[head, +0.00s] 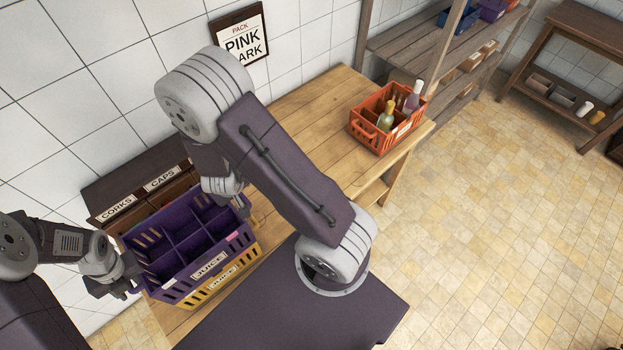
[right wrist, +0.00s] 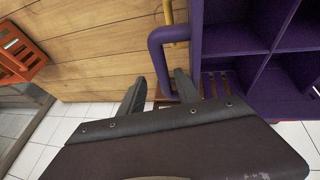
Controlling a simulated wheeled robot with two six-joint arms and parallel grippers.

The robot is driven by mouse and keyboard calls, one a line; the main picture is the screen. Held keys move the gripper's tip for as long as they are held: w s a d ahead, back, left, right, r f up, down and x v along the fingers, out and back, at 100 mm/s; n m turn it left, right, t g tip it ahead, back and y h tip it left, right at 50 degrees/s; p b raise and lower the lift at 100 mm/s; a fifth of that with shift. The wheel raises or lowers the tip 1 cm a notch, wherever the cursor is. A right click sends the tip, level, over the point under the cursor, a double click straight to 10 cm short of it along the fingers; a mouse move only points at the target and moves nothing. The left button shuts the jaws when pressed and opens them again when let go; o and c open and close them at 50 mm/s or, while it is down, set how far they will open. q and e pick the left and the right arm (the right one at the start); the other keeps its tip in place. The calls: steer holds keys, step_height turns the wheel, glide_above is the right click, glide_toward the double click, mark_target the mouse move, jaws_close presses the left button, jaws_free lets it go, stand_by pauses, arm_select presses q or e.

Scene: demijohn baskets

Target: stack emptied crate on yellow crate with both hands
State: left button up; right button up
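The purple crate (head: 196,262), labelled JUICE, has several empty compartments. It sits squarely over the yellow crate (head: 225,283), whose front wall shows below it; I cannot tell if it is fully seated. My left gripper (head: 133,279) is at the purple crate's left end, its fingers too small to read. In the right wrist view, the right gripper's fingers (right wrist: 161,91) stand apart on both sides of the purple crate's handle (right wrist: 158,55), with a gap showing. The yellow crate's handle (right wrist: 168,18) shows beyond it.
The wooden table (head: 310,115) has clear room between the stack and an orange crate (head: 374,137) holding bottles. A dark rack (head: 100,197) labelled CORKS and CAPS stands behind the stack, by the tiled wall. Shelves (head: 420,45) stand beyond the table.

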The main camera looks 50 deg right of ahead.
arm_select(q)
steer(key=o, duration=0.3)
arm_select(e)
steer(key=shift+a, duration=0.1)
arm_select(q)
steer(key=shift+a+p, duration=0.7)
steer(key=shift+a, duration=0.8)
arm_select(e)
steer(key=shift+d+r, duration=0.3)
steer(key=shift+r, duration=0.35)
arm_select(q)
steer(key=shift+d, duration=0.1)
steer(key=shift+d, duration=1.15)
arm_select(e)
steer(key=shift+a+r, duration=0.25)
